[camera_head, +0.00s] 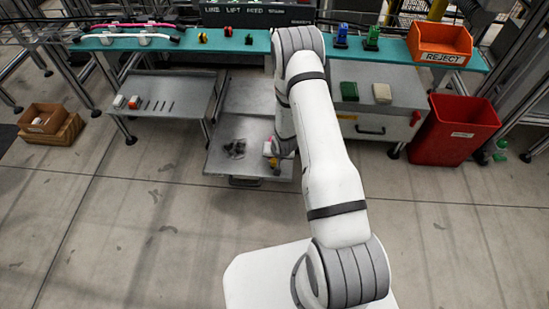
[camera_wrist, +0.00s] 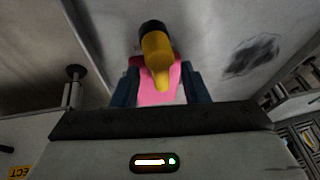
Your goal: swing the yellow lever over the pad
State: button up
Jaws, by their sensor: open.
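The yellow lever (camera_wrist: 158,55) has a dark end and shows in the wrist view, pointing between my gripper's two dark fingers. A pink part (camera_wrist: 160,88) lies behind it between the fingers; I cannot tell whether this is the pad. My gripper (camera_wrist: 162,78) is open, with a finger on either side of the lever. I cannot tell whether either finger touches it. In the head view, a small bit of yellow (camera_head: 275,162) shows beside my gripper (camera_head: 280,150), low over a grey plate (camera_head: 222,165). My arm hides part of this spot.
A dark smudge (camera_head: 235,148) marks the plate to the left. Behind is a teal bench (camera_head: 230,44) with small coloured parts. The front floor is clear.

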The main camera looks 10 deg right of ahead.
jog(key=shift+w+f, duration=0.2)
jog(key=shift+f, duration=0.15)
jog(key=shift+c, duration=0.5)
grip_shut()
